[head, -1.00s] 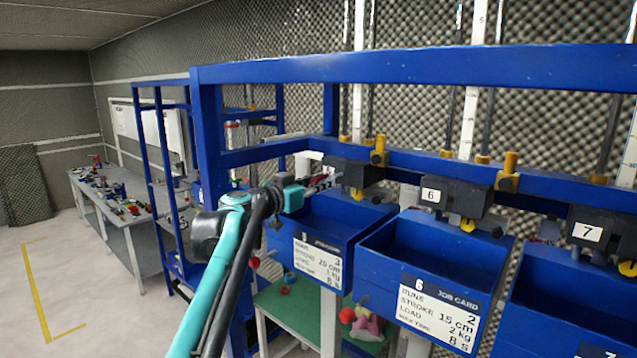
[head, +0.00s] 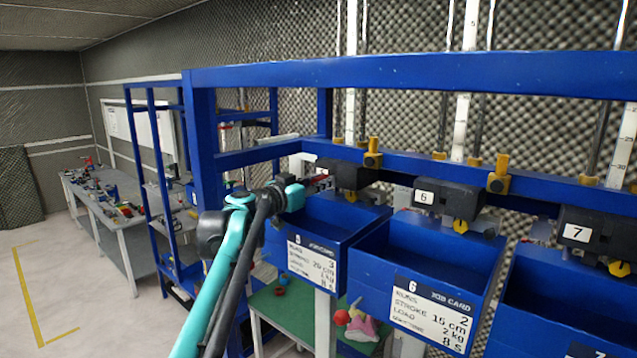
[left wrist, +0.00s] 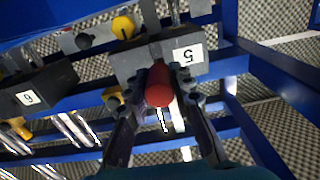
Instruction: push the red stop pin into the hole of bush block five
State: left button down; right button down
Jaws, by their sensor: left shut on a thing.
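My left gripper (head: 318,182) reaches in from the left to bush block five (head: 348,176), a dark block on the blue frame. In the left wrist view bush block five (left wrist: 190,62) carries a white plate with an upside-down 5. There my left gripper (left wrist: 167,80) is shut on the red stop pin (left wrist: 158,86), one finger on each side. The pin's round red end faces the wrist camera, and its far end points at the block's face. The hole is hidden behind the pin, so I cannot tell how deep the pin sits. My right gripper is not in view.
Block six (head: 430,198) and block seven (head: 590,232) are further right on the rail. Open blue bins with job cards, such as bin six (head: 435,305), hang below. A blue upright (head: 203,140) stands left of my arm. Grey benches (head: 125,240) stand far left.

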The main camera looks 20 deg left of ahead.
pick_arm(q)
jog(key=shift+x, duration=0.95)
jog(key=c, duration=1.2)
grip_release()
jog(key=v, duration=1.1)
jog(key=shift+s, duration=0.1)
jog(key=shift+s+a, duration=0.15)
jog(key=shift+s, duration=0.25)
